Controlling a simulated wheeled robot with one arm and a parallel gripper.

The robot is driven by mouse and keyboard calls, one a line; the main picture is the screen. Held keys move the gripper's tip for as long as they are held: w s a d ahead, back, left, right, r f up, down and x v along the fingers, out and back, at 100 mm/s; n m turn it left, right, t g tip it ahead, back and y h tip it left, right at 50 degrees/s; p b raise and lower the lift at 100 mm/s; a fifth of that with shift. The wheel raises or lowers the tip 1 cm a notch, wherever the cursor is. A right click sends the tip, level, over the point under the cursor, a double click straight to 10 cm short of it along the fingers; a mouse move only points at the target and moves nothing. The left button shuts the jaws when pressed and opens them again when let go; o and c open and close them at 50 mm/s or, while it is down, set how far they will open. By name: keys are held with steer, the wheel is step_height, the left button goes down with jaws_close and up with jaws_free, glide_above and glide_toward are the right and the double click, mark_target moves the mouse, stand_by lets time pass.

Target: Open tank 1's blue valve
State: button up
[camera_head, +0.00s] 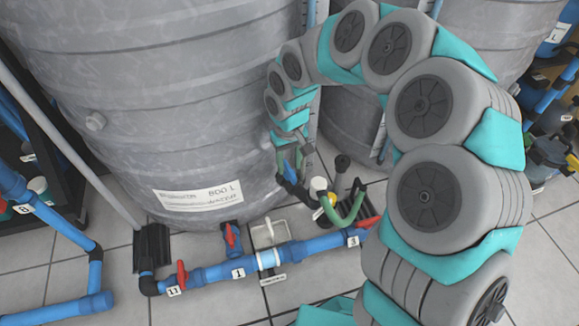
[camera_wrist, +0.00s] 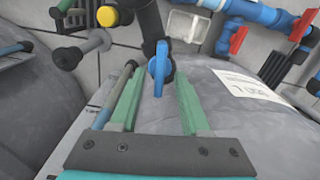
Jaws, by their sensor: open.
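The blue valve's handle (camera_wrist: 158,70) shows in the wrist view, upright in the picture at the end of a black fitting (camera_wrist: 147,22). My gripper (camera_wrist: 160,82) is open. Its two green fingers lie on either side of the handle in that view, with a gap on both sides. I cannot tell how deep the handle sits between them. In the head view my gripper (camera_head: 290,163) is low against the right side of the large grey tank (camera_head: 150,110). The handle is hard to make out there, behind the gripper and arm.
Blue floor pipes (camera_head: 210,275) with red-handled valves (camera_head: 182,274) run before the tank, one tagged 1. A green hose (camera_head: 350,208) and a white-capped fitting (camera_head: 319,186) stand close to my gripper. A grey rod (camera_wrist: 115,95) runs along its left finger.

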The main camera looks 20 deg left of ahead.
steer(key=shift+f, duration=0.7)
jaws_close()
